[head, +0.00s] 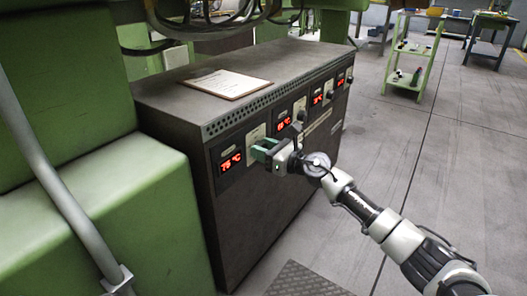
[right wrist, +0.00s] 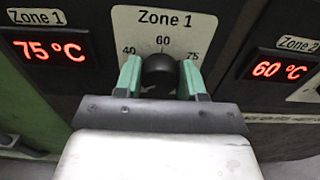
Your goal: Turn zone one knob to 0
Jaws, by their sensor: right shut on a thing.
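The zone one knob (right wrist: 160,75) is round and black, on a pale plate (right wrist: 190,22) marked "Zone 1" with 40, 60 and 75 around it. The display (right wrist: 55,50) to its left reads 75 °C; it also shows in the head view (head: 231,160). My right gripper (right wrist: 161,78) has its green fingers on both sides of the knob, shut on it. In the head view the right gripper (head: 265,150) hides the knob. The knob's pointer cannot be made out. My left gripper is not in view.
The Zone 2 display (right wrist: 280,69) reads 60 °C, right of the knob. More displays and knobs run along the dark cabinet (head: 255,215). A clipboard (head: 224,84) lies on its top. Green machinery (head: 100,220) stands close on the left.

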